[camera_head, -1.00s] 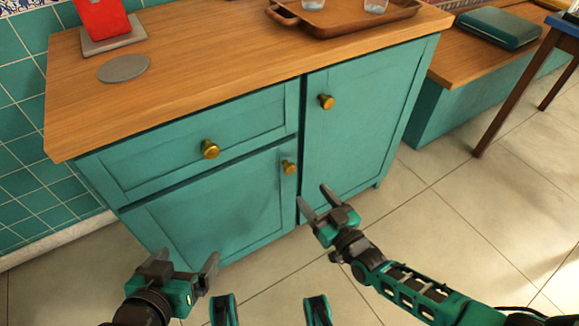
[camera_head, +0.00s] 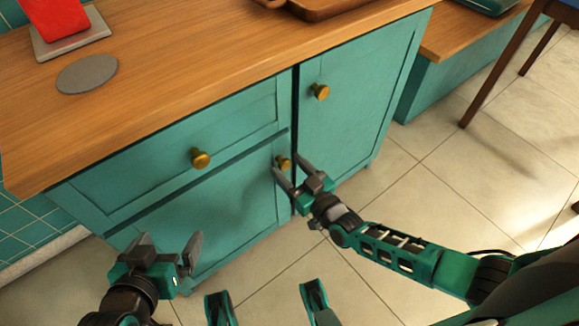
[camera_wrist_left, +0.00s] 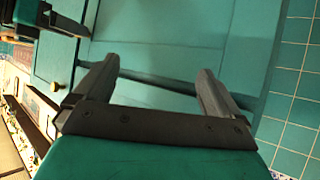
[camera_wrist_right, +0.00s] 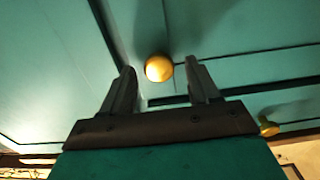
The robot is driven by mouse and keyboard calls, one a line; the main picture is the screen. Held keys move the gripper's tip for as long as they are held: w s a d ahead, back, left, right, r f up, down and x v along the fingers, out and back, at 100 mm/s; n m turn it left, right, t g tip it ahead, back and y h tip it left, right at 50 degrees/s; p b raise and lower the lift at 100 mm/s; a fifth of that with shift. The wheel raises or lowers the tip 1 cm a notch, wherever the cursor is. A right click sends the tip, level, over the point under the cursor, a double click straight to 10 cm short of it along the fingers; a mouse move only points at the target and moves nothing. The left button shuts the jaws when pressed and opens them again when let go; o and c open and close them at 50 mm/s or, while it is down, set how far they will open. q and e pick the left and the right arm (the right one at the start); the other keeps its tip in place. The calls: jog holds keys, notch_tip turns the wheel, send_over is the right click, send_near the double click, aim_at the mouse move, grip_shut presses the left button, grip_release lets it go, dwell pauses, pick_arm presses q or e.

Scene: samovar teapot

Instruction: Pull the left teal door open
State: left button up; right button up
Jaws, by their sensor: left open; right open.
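The left teal door (camera_head: 225,212) sits under a drawer in the teal cabinet and looks shut. Its brass knob (camera_head: 284,163) is near the door's upper right corner. My right gripper (camera_head: 290,168) is open at this knob; in the right wrist view the knob (camera_wrist_right: 159,68) shows between and just beyond the two fingertips, and I cannot tell if it touches them. My left gripper (camera_head: 168,245) is open and empty in front of the door's lower left part. In the left wrist view its fingers (camera_wrist_left: 155,80) face the teal cabinet front with nothing between them.
The drawer's brass knob (camera_head: 201,159) is above the left door. The right door (camera_head: 345,110) has its own brass knob (camera_head: 320,91). The wooden top (camera_head: 190,60) overhangs the front and bears a grey disc (camera_head: 87,74). Tiled floor (camera_head: 470,190) to the right is free.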

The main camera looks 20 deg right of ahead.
jog(key=shift+c, duration=0.2)
grip_shut()
dwell(0.5)
